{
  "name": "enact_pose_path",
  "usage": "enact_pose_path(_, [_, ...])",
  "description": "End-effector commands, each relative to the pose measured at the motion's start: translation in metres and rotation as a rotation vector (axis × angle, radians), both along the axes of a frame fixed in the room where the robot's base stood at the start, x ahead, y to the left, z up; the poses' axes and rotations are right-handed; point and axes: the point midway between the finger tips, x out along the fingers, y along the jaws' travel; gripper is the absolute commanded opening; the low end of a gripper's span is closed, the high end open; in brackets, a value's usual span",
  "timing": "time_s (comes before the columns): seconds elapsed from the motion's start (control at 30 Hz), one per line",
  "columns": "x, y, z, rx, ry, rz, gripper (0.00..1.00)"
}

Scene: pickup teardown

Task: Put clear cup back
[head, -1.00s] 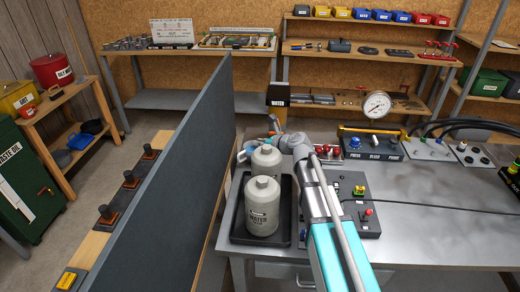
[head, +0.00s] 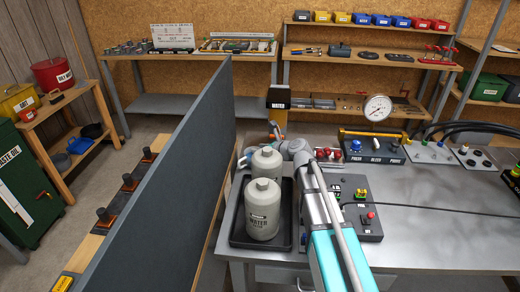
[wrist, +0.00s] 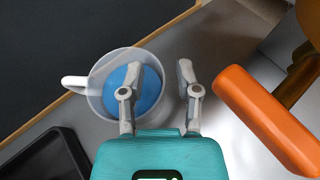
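The clear cup (wrist: 97,100), with a handle on its left and blue inside, stands on the grey bench top in the wrist view. My gripper (wrist: 160,72) is open above its right side. The left finger overlaps the blue inside the rim, and the right finger is just outside the cup on the right. I cannot tell whether either finger touches the cup wall. In the head view my gripper end is small and partly hidden behind the white bottles, and the cup is hard to make out there.
A black tray (head: 234,236) holds two white bottles (head: 263,212), close to my arm. A tall dark partition (head: 165,170) runs along the bench's left edge. A thick orange bar (wrist: 262,118) lies close right of my gripper. Bench space (head: 440,240) at right is clear.

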Motion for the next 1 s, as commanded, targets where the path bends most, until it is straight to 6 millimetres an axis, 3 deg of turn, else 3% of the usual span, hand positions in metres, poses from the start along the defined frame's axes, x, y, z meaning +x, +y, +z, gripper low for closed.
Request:
enact_pose_path(0.47, [-0.002, -0.002, 0.005, 0.000, 0.000, 0.000, 0.44])
enact_pose_path(1.0, [-0.047, -0.059, 0.036, 0.000, 0.000, -0.002, 0.44])
